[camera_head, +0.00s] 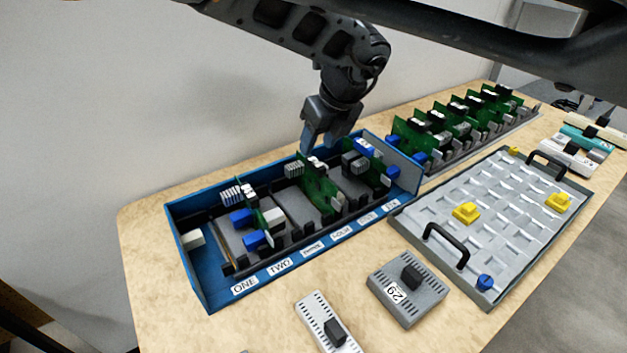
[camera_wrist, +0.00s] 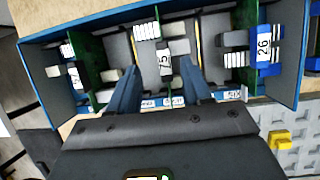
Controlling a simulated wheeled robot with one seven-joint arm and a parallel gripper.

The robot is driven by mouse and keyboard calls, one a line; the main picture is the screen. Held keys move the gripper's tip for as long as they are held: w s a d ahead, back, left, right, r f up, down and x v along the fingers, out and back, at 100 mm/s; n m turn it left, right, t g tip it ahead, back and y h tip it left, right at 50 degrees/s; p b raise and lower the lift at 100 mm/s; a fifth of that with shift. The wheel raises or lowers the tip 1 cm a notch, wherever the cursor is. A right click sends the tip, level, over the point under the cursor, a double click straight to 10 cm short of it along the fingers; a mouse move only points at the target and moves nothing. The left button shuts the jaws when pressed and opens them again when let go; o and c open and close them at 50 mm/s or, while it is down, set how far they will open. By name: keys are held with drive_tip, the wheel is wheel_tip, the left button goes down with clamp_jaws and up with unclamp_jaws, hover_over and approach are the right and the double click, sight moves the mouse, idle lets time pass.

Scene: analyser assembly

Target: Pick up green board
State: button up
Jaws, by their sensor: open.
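Several green boards stand upright in the blue case with slots labelled ONE to SIX. The middle green board (camera_head: 319,187) is right below my gripper (camera_head: 328,146). In the wrist view, a white part marked 75 (camera_wrist: 166,62) on this board lies between the fingers of my gripper (camera_wrist: 159,72). The fingers are apart, one on each side, and hold nothing. Another green board (camera_head: 378,173) stands to the right in the case, with a blue part marked 26 (camera_wrist: 264,47).
The blue case (camera_head: 190,270) has raised walls around the boards. More green boards (camera_head: 440,140) stand in a row behind right. A grey panel (camera_head: 480,235) with black handles and yellow knobs lies right. A grey module marked 29 (camera_head: 408,288) sits in front.

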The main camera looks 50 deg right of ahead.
sight(314, 160)
drive_tip(key=shift+s+x, duration=0.2)
drive_tip(key=shift+x, duration=1.15)
drive_tip(key=shift+s+x, duration=0.15)
drive_tip(key=shift+x, duration=1.2)
drive_tip(key=shift+d+f, duration=0.1)
drive_tip(key=shift+c, duration=0.5)
clamp_jaws()
